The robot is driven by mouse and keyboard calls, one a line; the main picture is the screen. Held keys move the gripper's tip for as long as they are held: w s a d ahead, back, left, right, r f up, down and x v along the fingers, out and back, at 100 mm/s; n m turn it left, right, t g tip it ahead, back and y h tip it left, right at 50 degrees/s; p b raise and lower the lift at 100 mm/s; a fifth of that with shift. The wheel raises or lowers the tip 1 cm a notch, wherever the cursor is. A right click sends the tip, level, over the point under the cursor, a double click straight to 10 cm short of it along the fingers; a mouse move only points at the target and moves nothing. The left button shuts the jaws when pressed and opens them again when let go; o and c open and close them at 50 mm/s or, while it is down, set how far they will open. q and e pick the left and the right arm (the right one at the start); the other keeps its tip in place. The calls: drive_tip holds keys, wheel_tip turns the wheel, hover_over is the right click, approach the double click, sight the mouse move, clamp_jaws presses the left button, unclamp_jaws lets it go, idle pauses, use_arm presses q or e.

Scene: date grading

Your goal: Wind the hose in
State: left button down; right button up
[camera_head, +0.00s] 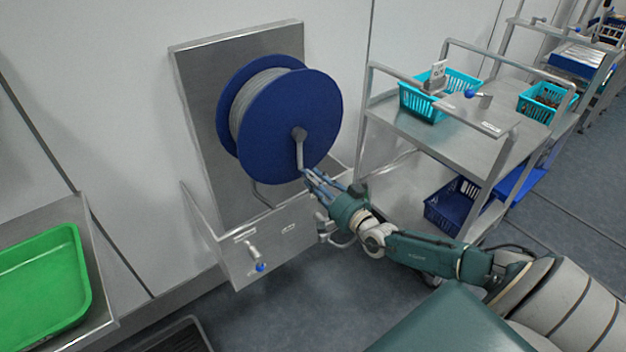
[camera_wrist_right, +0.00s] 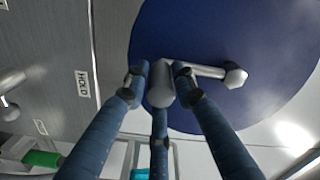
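The blue hose reel (camera_head: 300,105) stands against a steel back plate, with grey hose (camera_head: 250,105) wound on its drum. A length of hose hangs below the reel to the steel trough. The crank (camera_head: 299,150) points down from the reel's hub. My right gripper (camera_head: 309,176) is at the crank's lower end. In the right wrist view, the fingers of my right gripper (camera_wrist_right: 160,78) close around the grey crank handle (camera_wrist_right: 160,94), and the crank arm runs right to the hub (camera_wrist_right: 236,76). My left gripper is not in view.
A steel trough (camera_head: 285,235) with a blue-tipped fitting (camera_head: 257,258) is below the reel. A steel cart (camera_head: 455,140) with turquoise baskets stands at right. A green tray (camera_head: 45,285) lies at left. A label reading HOLD (camera_wrist_right: 82,84) is on the plate.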

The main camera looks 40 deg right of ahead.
drive_tip(key=shift+o, duration=0.8)
drive_tip(key=shift+d, duration=0.1)
drive_tip(key=s, duration=1.2)
drive_tip(key=shift+d, duration=0.2)
